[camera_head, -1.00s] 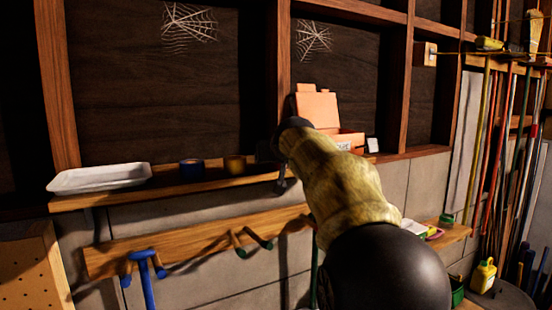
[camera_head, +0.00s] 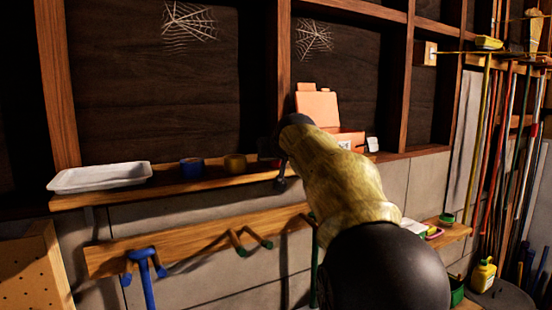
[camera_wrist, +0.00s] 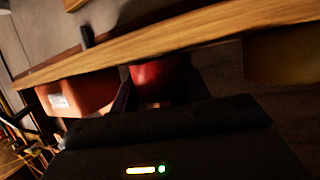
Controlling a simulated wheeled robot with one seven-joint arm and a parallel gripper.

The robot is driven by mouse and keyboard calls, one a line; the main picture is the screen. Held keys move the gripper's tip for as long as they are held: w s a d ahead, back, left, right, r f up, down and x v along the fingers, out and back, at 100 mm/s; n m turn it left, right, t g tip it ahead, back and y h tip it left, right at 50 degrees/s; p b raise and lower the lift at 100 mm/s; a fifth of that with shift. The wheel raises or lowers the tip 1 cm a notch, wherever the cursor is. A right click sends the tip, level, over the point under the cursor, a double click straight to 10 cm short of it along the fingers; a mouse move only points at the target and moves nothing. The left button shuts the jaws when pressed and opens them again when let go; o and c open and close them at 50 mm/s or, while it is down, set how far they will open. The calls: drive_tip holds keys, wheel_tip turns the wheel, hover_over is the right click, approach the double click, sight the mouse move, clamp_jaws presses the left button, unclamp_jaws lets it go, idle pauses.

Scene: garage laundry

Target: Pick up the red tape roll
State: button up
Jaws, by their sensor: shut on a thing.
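The red tape roll (camera_wrist: 152,78) shows in the wrist view between the two dark fingers of my gripper (camera_wrist: 156,92), which is shut on it. In the head view my gripper (camera_head: 270,150) is at the shelf, just right of the yellow roll, with only a small dark red patch of the tape roll (camera_head: 266,153) showing. My wrist and arm cover most of that spot. I cannot tell whether the roll still touches the shelf.
The wooden shelf (camera_head: 215,179) also holds a white tray (camera_head: 100,177), a blue roll (camera_head: 191,167), a yellow roll (camera_head: 235,163) and an open orange box (camera_head: 318,108) behind my wrist. Below is a peg rail (camera_head: 190,240) with a blue-handled tool (camera_head: 147,275).

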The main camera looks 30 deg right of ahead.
drive_tip(key=shift+r+p, duration=0.4)
drive_tip(key=shift+r, duration=4.4)
drive_tip(key=shift+w, duration=0.1)
